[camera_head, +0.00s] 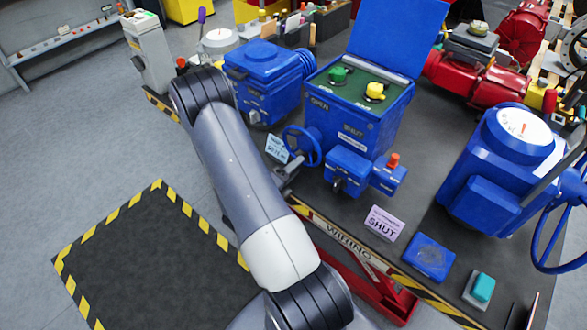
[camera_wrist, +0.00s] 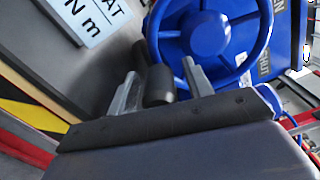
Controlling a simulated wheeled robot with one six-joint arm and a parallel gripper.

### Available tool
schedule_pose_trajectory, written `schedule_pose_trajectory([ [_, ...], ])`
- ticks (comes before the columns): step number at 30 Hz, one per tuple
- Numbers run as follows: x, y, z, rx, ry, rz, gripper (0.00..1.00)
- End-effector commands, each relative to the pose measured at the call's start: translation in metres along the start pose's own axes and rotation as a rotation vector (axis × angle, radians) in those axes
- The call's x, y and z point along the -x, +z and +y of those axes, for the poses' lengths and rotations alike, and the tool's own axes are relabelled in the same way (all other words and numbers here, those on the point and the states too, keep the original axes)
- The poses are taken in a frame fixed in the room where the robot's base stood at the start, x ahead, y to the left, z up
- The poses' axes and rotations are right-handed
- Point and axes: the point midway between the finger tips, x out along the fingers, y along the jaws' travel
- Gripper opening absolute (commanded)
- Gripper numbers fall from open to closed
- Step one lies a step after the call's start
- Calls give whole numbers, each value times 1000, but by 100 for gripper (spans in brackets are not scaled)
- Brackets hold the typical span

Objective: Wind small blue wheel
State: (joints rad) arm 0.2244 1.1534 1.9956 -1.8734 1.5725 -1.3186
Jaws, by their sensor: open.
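The small blue wheel (camera_head: 316,148) sits on the front left of the blue actuator box with the open lid. It has a round rim and spokes. In the wrist view the wheel (camera_wrist: 208,34) fills the top right, just beyond my gripper (camera_wrist: 160,70). My gripper is open, with its two grey fingers apart. A dark cylinder (camera_wrist: 159,86) shows between the fingers; I cannot tell whether it is the wheel's handle or whether the fingers touch it. In the head view my gripper (camera_head: 288,173) is just below and left of the wheel, partly hidden by my arm.
The blue actuator box (camera_head: 358,132) has green and yellow knobs on top. A torque sign (camera_head: 277,148) stands left of the wheel. A "SHUT" card (camera_head: 384,223) lies at the bench front. Another blue actuator with a large wheel (camera_head: 545,235) is at right. Striped floor mat (camera_head: 140,265) is clear.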

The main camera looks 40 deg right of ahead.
Motion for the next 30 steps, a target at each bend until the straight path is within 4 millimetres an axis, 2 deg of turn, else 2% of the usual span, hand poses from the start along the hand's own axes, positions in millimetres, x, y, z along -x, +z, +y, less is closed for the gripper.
schedule_pose_trajectory([
  [8, 8, 1, 1, -2, 1, -4, 48],
  [24, 85, 0, 2, -1, 1, -4, 48],
  [30, 103, 0, 1, 0, 0, -3, 48],
])
